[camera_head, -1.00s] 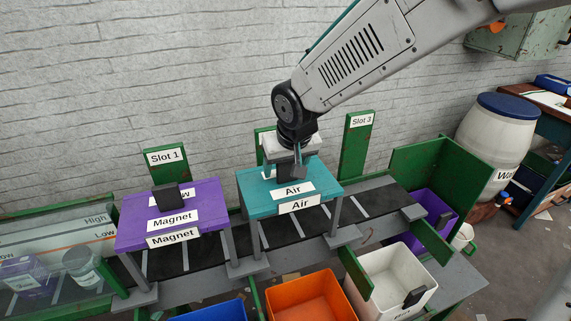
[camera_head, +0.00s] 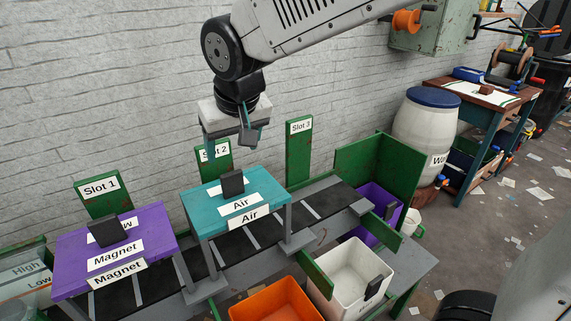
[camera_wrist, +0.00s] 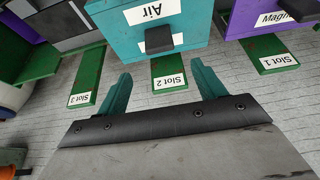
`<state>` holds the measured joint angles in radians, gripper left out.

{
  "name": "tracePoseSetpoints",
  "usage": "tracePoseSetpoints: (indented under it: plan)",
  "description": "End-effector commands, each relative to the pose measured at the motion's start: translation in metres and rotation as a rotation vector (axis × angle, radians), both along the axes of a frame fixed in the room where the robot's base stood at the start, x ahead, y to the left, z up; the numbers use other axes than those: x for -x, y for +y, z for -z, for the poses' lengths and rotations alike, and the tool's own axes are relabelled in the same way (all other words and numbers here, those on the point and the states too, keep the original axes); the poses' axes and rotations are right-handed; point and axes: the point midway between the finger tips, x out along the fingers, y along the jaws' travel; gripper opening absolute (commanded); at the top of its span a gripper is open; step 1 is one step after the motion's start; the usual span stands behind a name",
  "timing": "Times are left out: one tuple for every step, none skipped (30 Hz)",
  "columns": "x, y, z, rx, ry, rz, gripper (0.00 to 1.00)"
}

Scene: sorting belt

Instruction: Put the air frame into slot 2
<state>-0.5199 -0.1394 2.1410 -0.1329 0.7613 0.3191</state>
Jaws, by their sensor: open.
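The teal air frame (camera_head: 215,211) stands on its grey legs over the belt, in front of the green Slot 2 post (camera_head: 216,158). A dark handle block (camera_head: 232,183) sits on its top. My gripper (camera_head: 228,148) is above and behind the frame, apart from it, open and empty. In the wrist view my gripper's two teal fingers (camera_wrist: 162,88) are spread wide, with the Slot 2 sign (camera_wrist: 170,81) between them. The air frame (camera_wrist: 112,40) and its dark handle (camera_wrist: 165,40) show beyond the fingertips.
The purple magnet frame (camera_head: 78,252) stands to the left at Slot 1 (camera_head: 104,194). The Slot 3 post (camera_head: 299,150) has no frame before it. Orange (camera_head: 284,287) and white (camera_head: 348,291) bins stand in front of the belt (camera_head: 322,202). A brick wall is behind.

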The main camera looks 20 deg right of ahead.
Motion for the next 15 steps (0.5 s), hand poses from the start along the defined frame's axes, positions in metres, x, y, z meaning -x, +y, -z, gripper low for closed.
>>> tracePoseSetpoints:
  plan:
    - [0.000, 0.000, 0.000, 0.000, 0.000, 0.000, 0.69]
    - [0.000, 0.000, 0.000, 0.000, 0.000, 0.000, 0.69]
    - [0.000, 0.000, 0.000, 0.000, 0.001, 0.000, 0.69]
    - [0.001, -0.002, -0.001, 0.000, 0.001, 0.002, 0.69]
    - [0.002, -0.005, -0.001, 0.002, 0.003, 0.006, 0.69]
    - [0.005, -0.013, -0.002, 0.005, 0.007, 0.013, 0.69]
    - [0.009, -0.022, -0.004, 0.008, 0.011, 0.023, 0.69]
    - [0.014, -0.033, -0.006, 0.011, 0.018, 0.035, 0.69]
    - [0.024, -0.051, -0.008, 0.018, 0.030, 0.055, 0.69]
    - [0.033, -0.067, -0.009, 0.024, 0.041, 0.072, 0.69]
    - [0.044, -0.083, -0.010, 0.029, 0.055, 0.090, 0.69]
    - [0.060, -0.106, -0.011, 0.037, 0.075, 0.116, 0.69]
    - [0.074, -0.122, -0.010, 0.042, 0.092, 0.133, 0.69]
    - [0.088, -0.136, -0.010, 0.046, 0.109, 0.152, 0.69]
    - [0.108, -0.154, -0.008, 0.050, 0.131, 0.174, 0.69]
